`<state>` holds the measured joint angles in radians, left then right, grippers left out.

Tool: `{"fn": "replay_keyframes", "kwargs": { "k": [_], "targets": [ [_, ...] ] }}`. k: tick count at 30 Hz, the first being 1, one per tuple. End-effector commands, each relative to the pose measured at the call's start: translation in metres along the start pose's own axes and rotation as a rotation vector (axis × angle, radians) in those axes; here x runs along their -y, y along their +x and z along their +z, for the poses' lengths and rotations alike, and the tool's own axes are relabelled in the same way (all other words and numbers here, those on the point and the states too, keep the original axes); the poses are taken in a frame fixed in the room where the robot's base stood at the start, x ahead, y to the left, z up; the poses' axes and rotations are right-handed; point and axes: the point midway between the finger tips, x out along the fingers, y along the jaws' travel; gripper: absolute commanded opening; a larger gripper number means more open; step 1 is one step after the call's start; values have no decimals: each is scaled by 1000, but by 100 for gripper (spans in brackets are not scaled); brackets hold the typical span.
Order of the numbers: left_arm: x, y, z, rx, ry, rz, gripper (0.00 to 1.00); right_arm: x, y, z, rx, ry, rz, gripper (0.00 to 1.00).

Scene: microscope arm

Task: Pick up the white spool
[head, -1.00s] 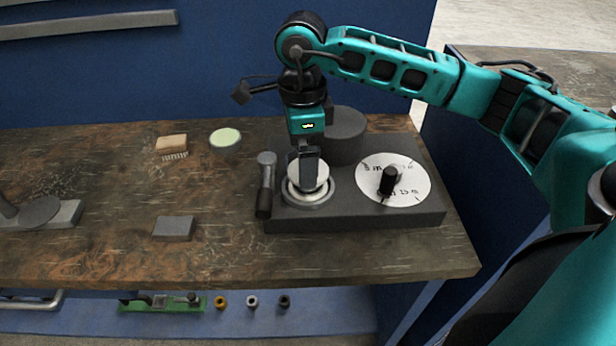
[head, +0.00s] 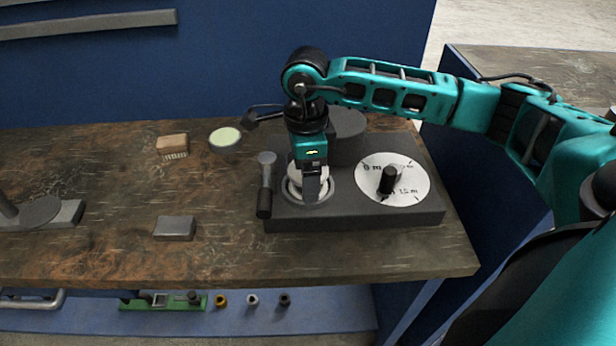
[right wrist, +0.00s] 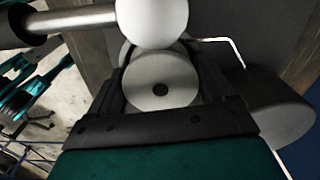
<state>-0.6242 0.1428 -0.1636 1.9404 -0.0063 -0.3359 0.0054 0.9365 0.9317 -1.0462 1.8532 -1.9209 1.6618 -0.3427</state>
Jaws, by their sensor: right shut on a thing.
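The white spool (head: 296,177) is at the round ring seat of the dark grey machine in the head view, largely hidden by my right gripper. My right gripper (head: 312,190) comes down over it from above. In the right wrist view, the spool's round, pale face (right wrist: 160,75) with a dark centre hole sits between the two dark fingers, and the right gripper (right wrist: 160,88) is shut on it. I cannot tell whether the spool is touching the seat. My left gripper is out of view.
The machine (head: 345,213) carries a white dial (head: 405,172) with a black knob, a lever (head: 266,182) close left of the gripper, and a dark cylinder (head: 347,150) behind. A brush (head: 172,146), a round tin (head: 225,139) and a grey block (head: 174,228) lie left. Table between is clear.

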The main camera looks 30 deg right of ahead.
Motion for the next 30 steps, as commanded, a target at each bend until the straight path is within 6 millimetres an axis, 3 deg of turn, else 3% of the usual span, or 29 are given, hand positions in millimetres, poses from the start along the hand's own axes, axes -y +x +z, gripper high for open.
{"fn": "replay_keyframes", "kwargs": {
  "k": [3, 11, 17, 23, 30],
  "targets": [
    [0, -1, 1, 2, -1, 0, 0, 0, 0, 0, 1, 0, -1, 50],
    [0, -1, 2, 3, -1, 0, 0, 0, -2, 0, 1, 0, -1, 50],
    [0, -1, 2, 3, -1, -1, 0, 1, -15, 0, 2, 0, -2, 50],
    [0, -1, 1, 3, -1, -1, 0, 2, -53, 1, 4, -1, -7, 50],
    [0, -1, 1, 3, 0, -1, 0, 1, -125, 1, 5, -1, -7, 50]
  ]
}}
